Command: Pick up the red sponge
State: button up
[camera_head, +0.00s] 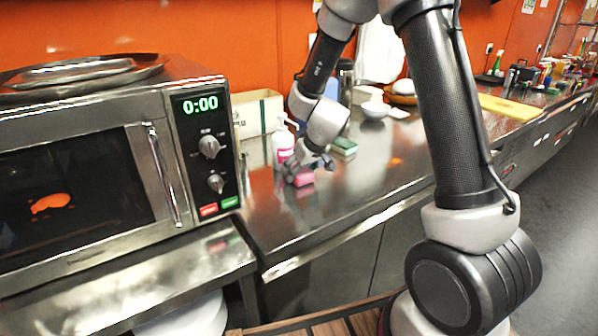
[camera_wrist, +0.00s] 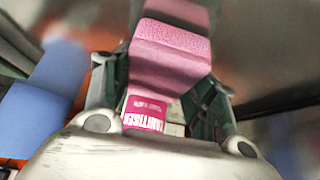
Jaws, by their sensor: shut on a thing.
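The red sponge (camera_head: 303,178) looks pinkish red and is at the metal counter, right of the microwave. In the wrist view the sponge (camera_wrist: 170,58) sits between the two fingers. My gripper (camera_head: 305,166) is shut on it from above; in the wrist view the gripper (camera_wrist: 165,85) has a finger against each side of the sponge. Whether the sponge touches the counter or is slightly raised, I cannot tell. The fingers hide part of the sponge in the head view.
A sanitiser bottle (camera_head: 283,142) with a pump stands close behind the gripper; its pink label (camera_wrist: 145,113) shows in the wrist view. A green sponge (camera_head: 344,147) lies behind to the right. The microwave (camera_head: 120,150) stands left.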

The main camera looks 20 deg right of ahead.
jog(key=shift+r, duration=4.75)
jog(key=shift+o, duration=0.6)
jog(key=c, duration=0.3)
jog(key=shift+s, duration=0.1)
